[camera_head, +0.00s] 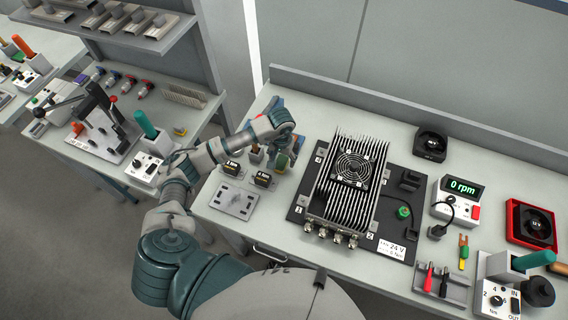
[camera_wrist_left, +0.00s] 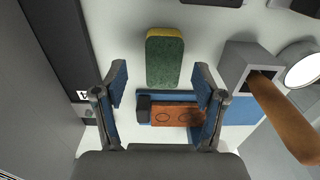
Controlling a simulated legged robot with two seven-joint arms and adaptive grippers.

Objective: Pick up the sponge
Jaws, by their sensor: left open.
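The sponge (camera_wrist_left: 166,58), green with a yellow edge, lies on the pale bench top in the left wrist view. In the head view, a small green patch beside the black plate, partly covered by my gripper, appears to be it (camera_head: 282,161). My left gripper (camera_head: 286,140) is over the bench, left of the finned unit. In the left wrist view its two blue-padded fingers (camera_wrist_left: 161,82) are open and apart, with the sponge beyond and between them. Nothing is held. My right gripper is not in view.
A brown block on a blue base (camera_wrist_left: 175,114) lies between the fingers, nearer my palm. A grey holder with a wooden handle (camera_wrist_left: 285,115) stands right of them. The finned unit (camera_head: 350,180) on its black plate stands right of my gripper in the head view.

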